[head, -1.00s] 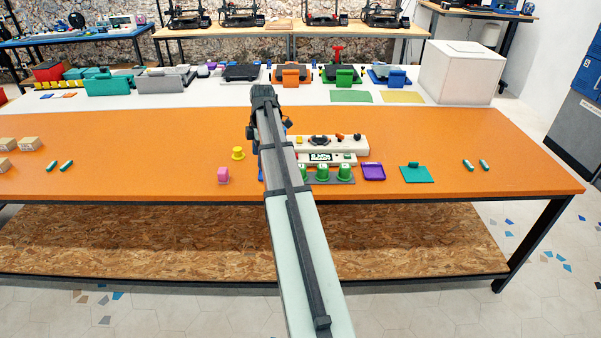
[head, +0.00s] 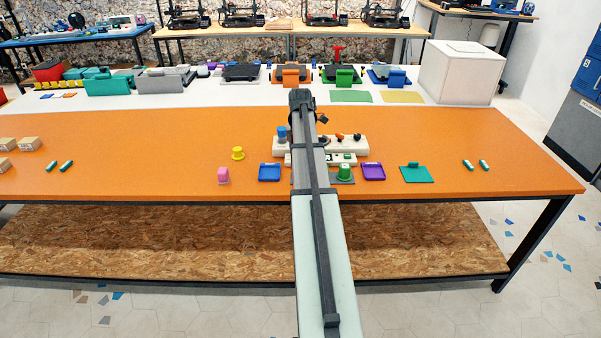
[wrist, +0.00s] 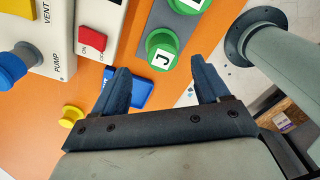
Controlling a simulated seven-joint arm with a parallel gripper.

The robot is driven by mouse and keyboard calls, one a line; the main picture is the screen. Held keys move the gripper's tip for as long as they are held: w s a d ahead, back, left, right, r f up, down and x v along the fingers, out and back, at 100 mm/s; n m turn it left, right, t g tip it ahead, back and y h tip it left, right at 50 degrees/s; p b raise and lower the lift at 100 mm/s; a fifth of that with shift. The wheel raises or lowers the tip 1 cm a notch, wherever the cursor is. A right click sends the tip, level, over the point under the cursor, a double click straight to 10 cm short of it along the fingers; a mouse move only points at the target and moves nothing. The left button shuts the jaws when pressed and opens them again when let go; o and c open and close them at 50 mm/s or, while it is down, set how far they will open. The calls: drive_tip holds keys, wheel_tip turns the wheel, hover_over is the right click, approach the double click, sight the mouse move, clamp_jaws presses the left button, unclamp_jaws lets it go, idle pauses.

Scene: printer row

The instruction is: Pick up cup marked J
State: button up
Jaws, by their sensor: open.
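The cup marked J (wrist: 162,52) is green with a black J on a white top. In the wrist view it is just beyond the fingertips of my gripper (wrist: 159,66), roughly in line with the gap between them. My gripper is open with nothing held. Another green cup (wrist: 188,4) stands in the same row on a grey strip (wrist: 182,25), cut by the picture's top edge. In the head view one green cup (head: 344,171) shows right of my arm, its letter unreadable. My arm hides the rest of the row and my gripper there.
A blue tray (head: 269,172) lies left of my arm; a purple tray (head: 373,171) lies right of the cups. A white panel with a red switch (wrist: 92,40) stands behind.

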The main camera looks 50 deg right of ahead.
drive_tip(key=shift+s+f, duration=0.15)
drive_tip(key=shift+f, duration=2.95)
drive_tip(key=c, duration=1.1)
